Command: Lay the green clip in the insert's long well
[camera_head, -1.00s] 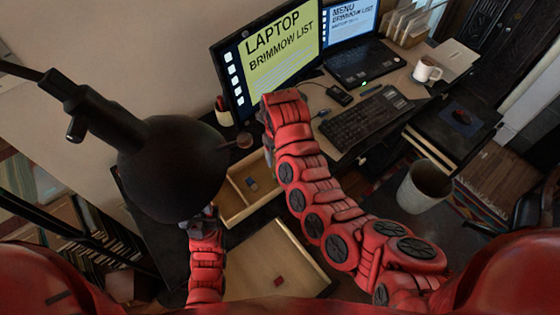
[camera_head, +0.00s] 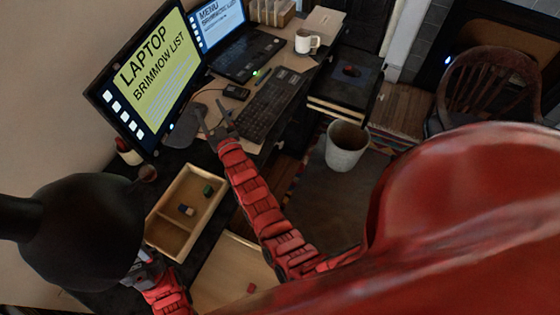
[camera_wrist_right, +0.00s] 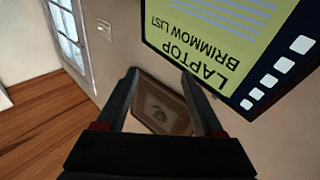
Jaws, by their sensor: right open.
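A small green piece, apparently the green clip (camera_head: 208,190), lies in the larger compartment of the wooden insert (camera_head: 168,223), near its right wall. A divider splits the insert; a smaller compartment is at its lower left. My right gripper (camera_head: 214,118) is open, above the desk between the monitor and keyboard, beyond the insert. In the right wrist view its fingers (camera_wrist_right: 160,98) are apart with nothing between them. My left gripper (camera_head: 146,268) is by the insert's lower left, partly hidden behind the black lamp, so its jaws are unclear.
An open drawer (camera_head: 228,275) below holds a red piece (camera_head: 251,287). The black lamp (camera_head: 85,225) blocks the left. The monitor (camera_head: 150,75) and keyboard (camera_head: 268,105) stand near my right gripper.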

